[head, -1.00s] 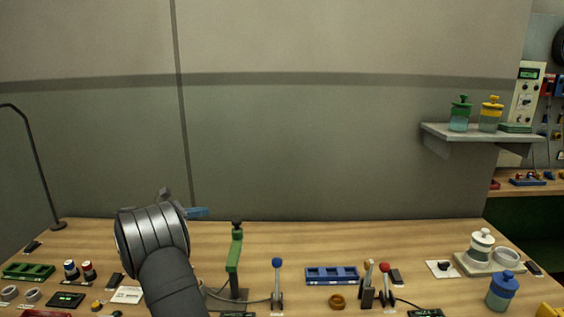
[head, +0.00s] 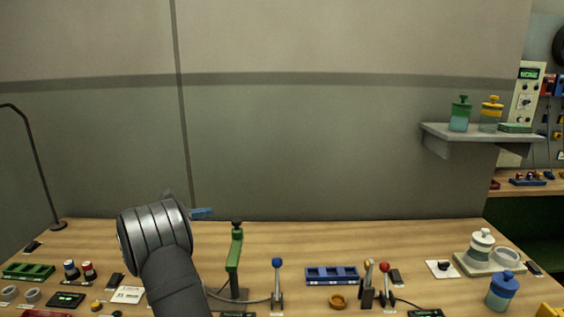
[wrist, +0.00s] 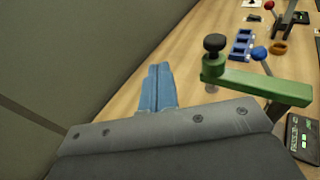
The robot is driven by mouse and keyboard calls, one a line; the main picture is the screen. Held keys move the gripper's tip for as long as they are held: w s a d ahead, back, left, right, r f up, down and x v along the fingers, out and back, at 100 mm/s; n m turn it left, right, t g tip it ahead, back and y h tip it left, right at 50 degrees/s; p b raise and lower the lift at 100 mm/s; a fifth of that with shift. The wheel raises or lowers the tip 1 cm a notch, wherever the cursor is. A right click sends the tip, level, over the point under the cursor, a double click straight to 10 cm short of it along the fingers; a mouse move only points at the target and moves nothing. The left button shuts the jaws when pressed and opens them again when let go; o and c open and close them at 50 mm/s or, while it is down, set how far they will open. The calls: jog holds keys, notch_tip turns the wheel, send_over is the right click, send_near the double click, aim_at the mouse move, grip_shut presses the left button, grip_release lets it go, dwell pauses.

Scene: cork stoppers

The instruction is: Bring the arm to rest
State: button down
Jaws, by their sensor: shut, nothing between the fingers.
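My gripper has blue fingers, which show in the wrist view (wrist: 157,88) pressed together with nothing between them. In the head view, part of my gripper (head: 202,213) shows as a blue piece just right of my grey wrist, over the back of the wooden bench (head: 400,235). The rest of it is hidden behind my arm. A green arm on a post with a black knob (head: 235,252) stands right of my gripper. It also shows in the wrist view (wrist: 260,84), right of the fingers and apart from them.
A blue-knobbed lever (head: 277,280), a blue rack (head: 332,275) and a red-knobbed lever (head: 384,283) stand to the right. A wall shelf (head: 470,133) holds more jars. The bench's back strip is mostly clear.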

jog(key=s+d+f, duration=0.1)
jog(key=d, duration=0.5)
jog(key=s+a+n+t+y, duration=0.4)
jog(key=s+a, duration=0.4)
jog(key=s, duration=0.4)
jog(key=shift+s+a+n+t+y, duration=0.2)
jog(key=shift+n+t+y, duration=0.1)
jog(key=shift+n+y, duration=0.1)
jog(key=shift+f, duration=0.1)
jog(key=shift+w, duration=0.1)
jog(key=w+d+m+g+h, duration=0.4)
jog(key=w+d, duration=0.3)
jog(key=w, duration=0.4)
jog(key=shift+w+m+g+h, duration=0.15)
jog(key=shift+m+g+h, duration=0.15)
jog(key=shift+m+h, duration=0.15)
jog(key=shift+d, duration=0.1)
dwell(0.7)
